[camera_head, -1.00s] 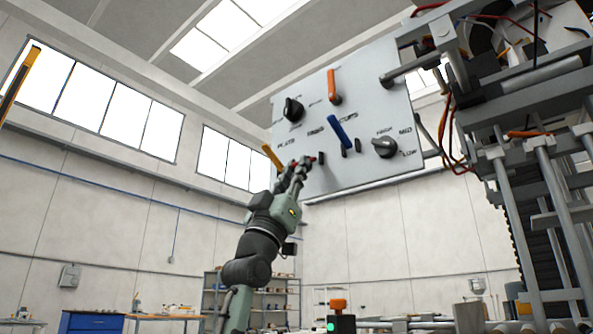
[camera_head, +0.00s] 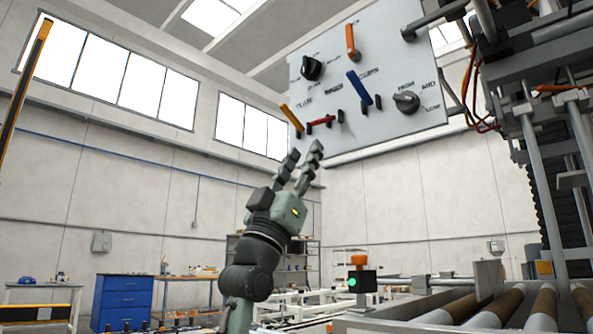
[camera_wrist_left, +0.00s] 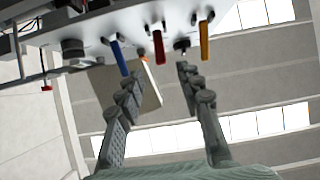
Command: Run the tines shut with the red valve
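The red valve (camera_head: 320,121) is a red lever on the lower part of a pale control panel (camera_head: 420,60). In the head view it lies nearly level, with dark stubs near its ends. It also shows in the left wrist view (camera_wrist_left: 158,46), ahead of the fingertips. My left gripper (camera_head: 304,153) is just below the red lever and apart from it. Its fingers are spread with nothing between them, as the left wrist view (camera_wrist_left: 158,74) also shows. The tines cannot be made out. My right gripper is not in view.
A yellow lever (camera_head: 291,117) is left of the red one, and a blue lever (camera_head: 359,87) is right of it. An orange lever (camera_head: 351,41) and dark knobs (camera_head: 406,102) share the panel. Machine frame and rollers (camera_head: 490,308) stand at right.

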